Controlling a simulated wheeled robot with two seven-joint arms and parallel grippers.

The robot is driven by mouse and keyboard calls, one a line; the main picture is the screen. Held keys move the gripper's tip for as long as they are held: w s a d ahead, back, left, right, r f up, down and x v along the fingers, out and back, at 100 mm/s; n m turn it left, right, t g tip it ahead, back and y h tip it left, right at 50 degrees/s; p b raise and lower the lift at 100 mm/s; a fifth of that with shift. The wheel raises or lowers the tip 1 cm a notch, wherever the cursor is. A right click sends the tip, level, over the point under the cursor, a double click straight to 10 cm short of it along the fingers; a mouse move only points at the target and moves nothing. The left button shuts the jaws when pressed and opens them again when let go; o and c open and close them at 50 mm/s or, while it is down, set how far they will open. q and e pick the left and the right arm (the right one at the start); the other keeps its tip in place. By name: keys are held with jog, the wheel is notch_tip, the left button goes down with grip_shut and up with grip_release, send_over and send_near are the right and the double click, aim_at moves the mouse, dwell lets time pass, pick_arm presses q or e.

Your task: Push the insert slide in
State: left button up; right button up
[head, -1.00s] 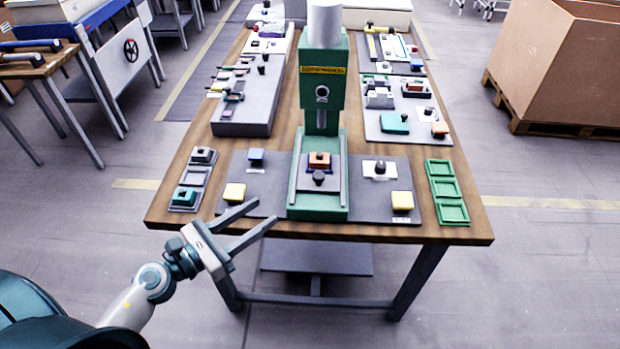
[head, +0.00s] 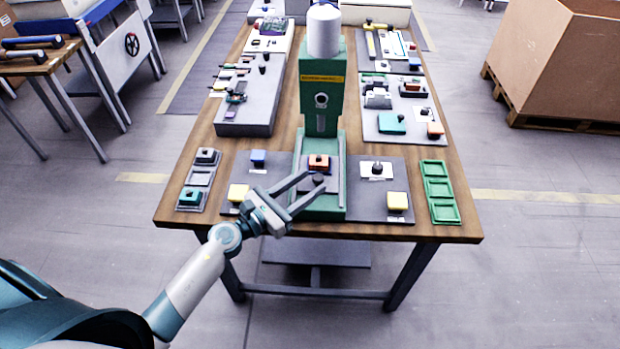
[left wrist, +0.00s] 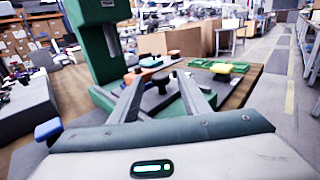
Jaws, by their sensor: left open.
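The green press (head: 323,85) stands in the middle of the table. Its insert slide, a grey plate (head: 304,183), lies between two rails on the press base. The slide carries an orange block (head: 318,161) and, at its front, a dark round knob (head: 318,179). My left gripper (head: 315,182) is open over the front of the press base, its fingertips close to the knob, one on each side as seen from the head. Whether they touch it I cannot tell. In the left wrist view, a dark knob shows between the open fingers (left wrist: 166,92). My right gripper is not in view.
Yellow blocks (head: 238,193) (head: 397,201) and a blue block (head: 258,157) sit on grey mats beside the press. A green tray (head: 441,190) lies at the right edge, a grey tray (head: 200,177) at the left. A grey raised fixture (head: 250,110) stands behind on the left.

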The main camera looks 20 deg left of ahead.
aim_at(312, 157)
pick_arm(q)
jog(key=shift+w+d, duration=0.3)
jog(key=shift+w, duration=0.25)
jog(key=shift+c, duration=0.3)
grip_shut()
jog(key=w, duration=0.2)
jog(key=w+a+b, duration=0.1)
jog(key=w, duration=0.2)
jog(key=w+a+b, duration=0.1)
jog(key=w, duration=0.2)
jog(key=shift+a, duration=0.2)
jog(key=shift+w+a, duration=0.1)
jog(key=shift+w, duration=0.15)
jog(key=shift+r, duration=0.15)
jog(key=shift+c, duration=0.7)
grip_release()
jog(key=shift+o, duration=1)
jog(key=shift+w, duration=0.1)
